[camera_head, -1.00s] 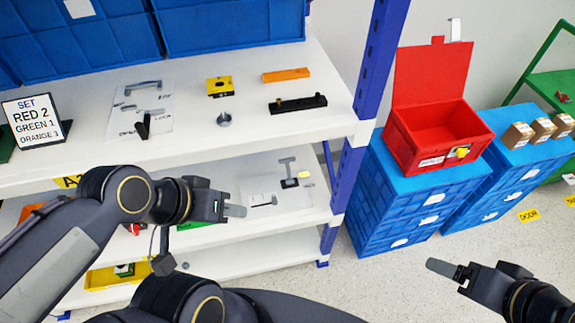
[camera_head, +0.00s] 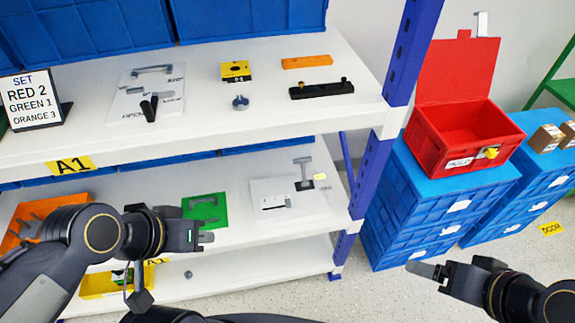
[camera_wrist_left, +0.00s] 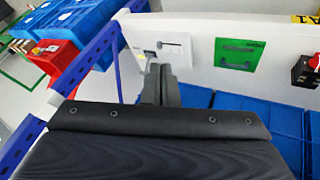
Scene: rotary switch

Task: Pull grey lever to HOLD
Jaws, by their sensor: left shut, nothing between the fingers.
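A white panel with a small grey lever (camera_head: 274,203) lies on the middle shelf. A grey T-shaped handle (camera_head: 304,172) stands on a black base beside it. I cannot read a HOLD mark or tell which of the two is meant. My left gripper (camera_head: 207,238) is shut and empty, in front of the middle shelf, left of the panel and apart from it. In the left wrist view its fingers (camera_wrist_left: 160,84) are together, and the white panel (camera_wrist_left: 178,41) is beyond them. My right gripper (camera_head: 423,269) is over the floor at the right; its jaw gap is unclear.
A green plate with a handle (camera_head: 204,208) lies left of the panel. A blue shelf post (camera_head: 372,180) bounds the shelf at the right. The upper shelf (camera_head: 200,120) overhangs the middle one. An open red box (camera_head: 450,150) stands on blue crates.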

